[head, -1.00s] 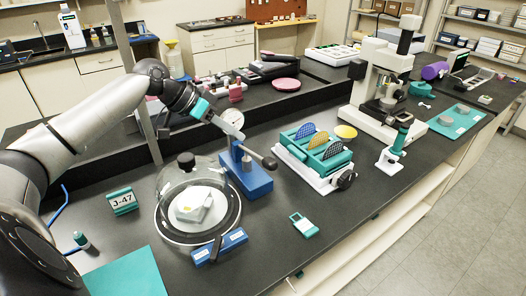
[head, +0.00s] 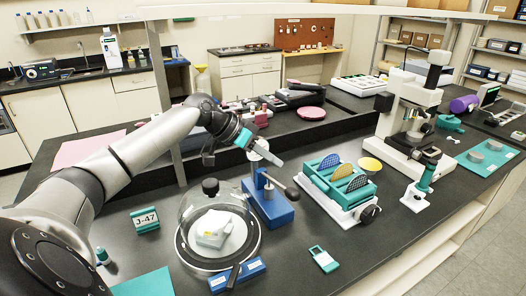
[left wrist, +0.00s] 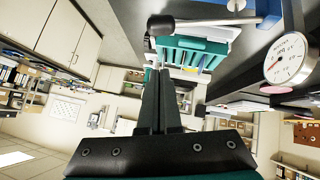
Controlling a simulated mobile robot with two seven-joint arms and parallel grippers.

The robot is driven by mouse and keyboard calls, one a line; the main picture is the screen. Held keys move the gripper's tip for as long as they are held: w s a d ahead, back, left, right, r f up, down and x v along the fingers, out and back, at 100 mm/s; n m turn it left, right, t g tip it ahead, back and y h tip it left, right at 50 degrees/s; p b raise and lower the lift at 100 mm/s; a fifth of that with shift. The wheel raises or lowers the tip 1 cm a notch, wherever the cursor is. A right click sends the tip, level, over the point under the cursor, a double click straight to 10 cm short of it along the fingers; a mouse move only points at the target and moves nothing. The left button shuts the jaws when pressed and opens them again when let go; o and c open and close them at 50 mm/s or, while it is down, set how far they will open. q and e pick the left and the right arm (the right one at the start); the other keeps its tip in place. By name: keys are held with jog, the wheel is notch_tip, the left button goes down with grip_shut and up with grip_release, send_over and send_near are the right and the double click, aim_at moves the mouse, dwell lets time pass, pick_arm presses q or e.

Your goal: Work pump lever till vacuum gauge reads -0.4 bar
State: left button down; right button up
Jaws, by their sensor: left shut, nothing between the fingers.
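The blue hand pump (head: 272,208) stands on the dark bench, right of the glass bell jar (head: 217,232). Its lever ends in a dark knob (head: 292,194) and slants down to the right. In the left wrist view the metal lever (left wrist: 210,21) and its black knob (left wrist: 161,25) lie beyond the fingertips. The round white vacuum gauge (left wrist: 291,58) is at the right there; its needle reading is too small to tell. My left gripper (head: 279,163) is shut and empty, above the pump and apart from the knob. My right gripper is out of view.
A teal rack of discs (head: 340,185) stands right of the pump, with a microscope-like instrument (head: 415,120) behind it. A J-47 sign (head: 145,219) is left of the bell jar. A teal tag (head: 324,259) lies in front on clear bench.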

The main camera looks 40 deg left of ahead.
aim_at(296, 189)
pick_arm(q)
jog(key=x, duration=0.5)
jog(key=shift+d+f, duration=0.1)
jog(key=shift+d, duration=0.05)
jog(key=shift+s+d+f+p, duration=0.15)
jog(key=shift+f+p, duration=0.05)
jog(key=shift+f, duration=0.75)
jog(key=shift+s+d+f+p, duration=0.15)
jog(key=shift+f+p, duration=0.05)
jog(key=shift+f, duration=0.7)
jog(key=shift+d+f, duration=0.1)
